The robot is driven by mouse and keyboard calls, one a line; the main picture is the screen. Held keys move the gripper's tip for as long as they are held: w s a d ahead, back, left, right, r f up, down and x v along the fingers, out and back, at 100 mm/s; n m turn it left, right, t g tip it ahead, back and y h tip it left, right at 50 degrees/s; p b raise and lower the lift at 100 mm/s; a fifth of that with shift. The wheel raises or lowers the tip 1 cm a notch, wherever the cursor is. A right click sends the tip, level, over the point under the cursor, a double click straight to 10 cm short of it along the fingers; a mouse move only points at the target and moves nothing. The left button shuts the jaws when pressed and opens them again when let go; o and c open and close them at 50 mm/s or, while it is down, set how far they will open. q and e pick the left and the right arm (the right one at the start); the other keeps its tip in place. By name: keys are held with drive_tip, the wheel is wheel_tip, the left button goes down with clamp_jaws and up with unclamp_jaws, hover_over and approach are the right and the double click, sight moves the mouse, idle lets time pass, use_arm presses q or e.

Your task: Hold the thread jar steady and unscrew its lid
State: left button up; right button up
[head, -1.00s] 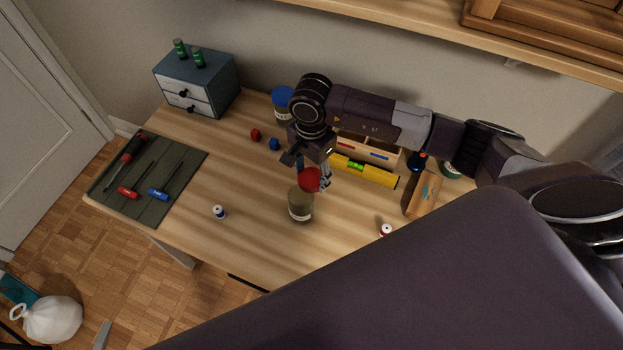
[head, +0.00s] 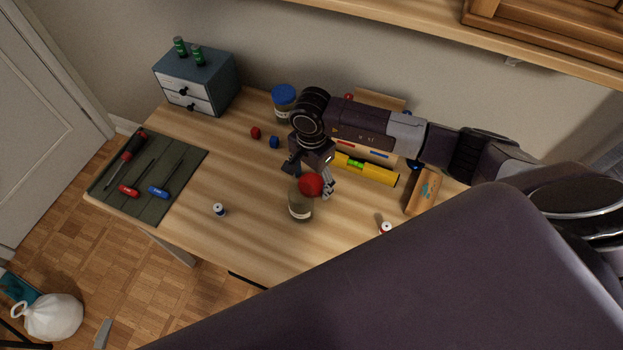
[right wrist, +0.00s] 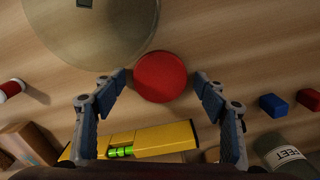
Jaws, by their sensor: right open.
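The thread jar (head: 300,208), clear glass with a pale label, shows near the middle of the desk in the head view. Its red lid (head: 311,185) appears at its upper right. In the right wrist view, the round red lid (right wrist: 160,77) lies off-centre from the large glass outline of the jar (right wrist: 95,35), overlapping its edge. My right gripper (head: 309,179) is open, its fingertips on either side of the lid with small gaps in the wrist view. I cannot tell whether the lid touches the jar or what supports it. My left gripper is not in view.
A yellow level (head: 365,168) and a wooden block (head: 423,193) lie to the right. A blue-lidded jar (head: 284,101) stands behind. Spools (head: 219,211) (head: 386,229) stand on either side. A tool mat (head: 150,205) and drawer unit (head: 207,78) are left. Bare desk lies between.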

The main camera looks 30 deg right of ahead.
sight(311, 183)
drive_tip(key=shift+r, duration=0.6)
wheel_tip(311, 183, up, 11)
drive_tip(key=b, duration=0.2)
